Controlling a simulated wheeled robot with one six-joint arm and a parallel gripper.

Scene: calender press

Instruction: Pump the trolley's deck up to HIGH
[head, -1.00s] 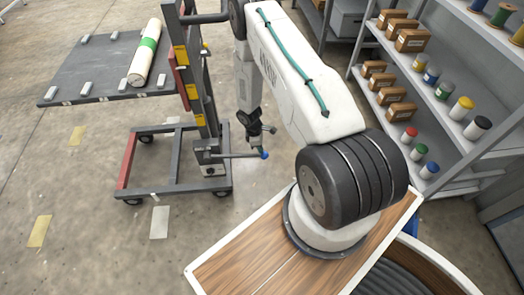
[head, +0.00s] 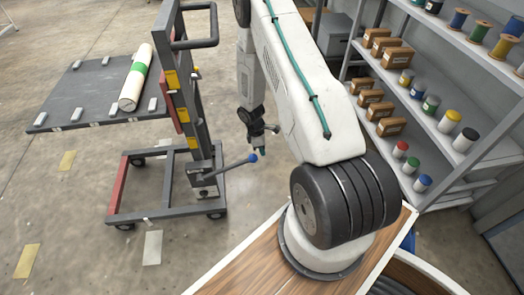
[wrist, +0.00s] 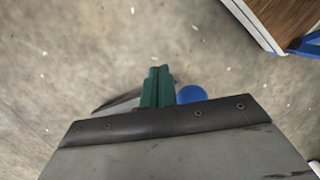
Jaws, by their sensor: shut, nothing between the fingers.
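The trolley (head: 168,211) stands on the floor at left, with its flat grey deck (head: 85,92) on an upright mast carrying yellow labels (head: 172,79). A white roll with a green band (head: 137,75) lies on the deck. The pump lever (head: 228,168) slants up to the right from the pump at the mast's foot and ends in a blue knob (head: 252,158). My gripper (head: 261,151) is shut and empty, close to the knob. In the wrist view its green fingers (wrist: 157,88) are together, with the blue knob (wrist: 191,95) just right of them, partly hidden. I cannot tell whether they touch.
Shelves (head: 450,100) with boxes, spools and jars stand at right. A wooden-topped surface (head: 235,274) lies under my arm. Open concrete floor with several tape marks (head: 152,247) surrounds the trolley. A dark handle (head: 200,42) juts from the mast near my arm.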

